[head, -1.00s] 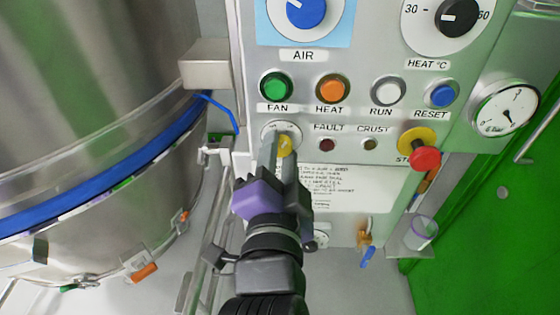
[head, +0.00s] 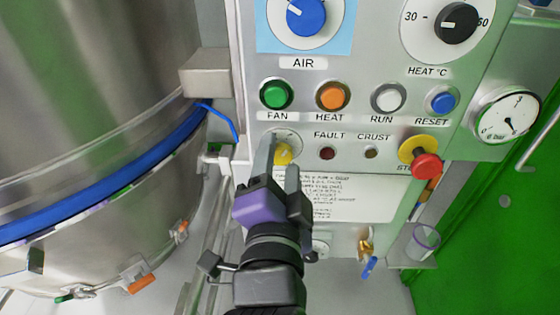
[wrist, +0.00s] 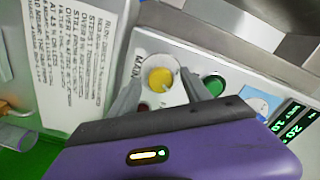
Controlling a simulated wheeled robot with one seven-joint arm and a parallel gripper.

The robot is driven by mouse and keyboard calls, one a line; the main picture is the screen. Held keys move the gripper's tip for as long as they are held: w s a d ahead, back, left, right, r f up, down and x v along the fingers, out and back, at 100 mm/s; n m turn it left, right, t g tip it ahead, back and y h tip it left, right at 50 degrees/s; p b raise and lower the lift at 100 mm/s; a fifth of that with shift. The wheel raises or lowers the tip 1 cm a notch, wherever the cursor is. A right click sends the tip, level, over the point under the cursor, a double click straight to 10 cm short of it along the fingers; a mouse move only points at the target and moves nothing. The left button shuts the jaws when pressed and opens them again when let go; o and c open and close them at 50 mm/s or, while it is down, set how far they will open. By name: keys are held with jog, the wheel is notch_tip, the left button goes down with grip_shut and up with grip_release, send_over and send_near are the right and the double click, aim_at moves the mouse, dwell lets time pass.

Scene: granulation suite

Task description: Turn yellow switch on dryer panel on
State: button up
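The yellow switch (head: 284,155) is a small round knob on a pale dial plate, under the green FAN button on the dryer panel (head: 385,70). My gripper (head: 278,154) is in front of it, with one finger on each side of the knob. The fingers are spread, with gaps beside the knob. In the wrist view the yellow switch (wrist: 160,77) shows whole between and beyond the two fingertips (wrist: 160,86), and nothing is held. The left finger hides part of the dial plate in the head view, so the switch's position cannot be read clearly.
Close by are the green FAN button (head: 276,94), the orange HEAT button (head: 333,96), the FAULT lamp (head: 327,153) and the red stop knob (head: 426,164) on yellow. A steel vessel (head: 95,110) stands at left. A pressure gauge (head: 508,116) is at right.

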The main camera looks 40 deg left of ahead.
jog(key=v, duration=0.7)
jog(key=shift+s+d+b, duration=0.25)
jog(key=shift+s+b, duration=0.1)
jog(key=shift+b, duration=0.05)
dwell(0.3)
notch_tip(320, 180, up, 4)
jog(key=s+a+n+y, duration=0.1)
jog(key=n+y, duration=0.1)
jog(key=n, duration=0.2)
jog(key=s+d+f+n+t+h+p, duration=0.1)
jog(key=s+d+f+n+h, duration=0.15)
jog(key=d+f, duration=0.65)
jog(key=s+d+f+n+t+h, duration=0.1)
jog(key=d+f+n+t, duration=0.3)
jog(key=d, duration=0.9)
jog(key=s+d+f+m+g+h, duration=0.2)
jog(key=s+d+f+h, duration=0.2)
jog(key=s+d, duration=0.3)
jog(key=s+d+f+m+g+h+p, duration=0.1)
jog(key=s+d+f+m+g+h, duration=0.2)
jog(key=s+d+f, duration=0.3)
jog(key=s+d+h, duration=0.1)
jog(key=d, duration=0.3)
jog(key=shift+s+m, duration=0.3)
jog(key=shift+m, duration=0.05)
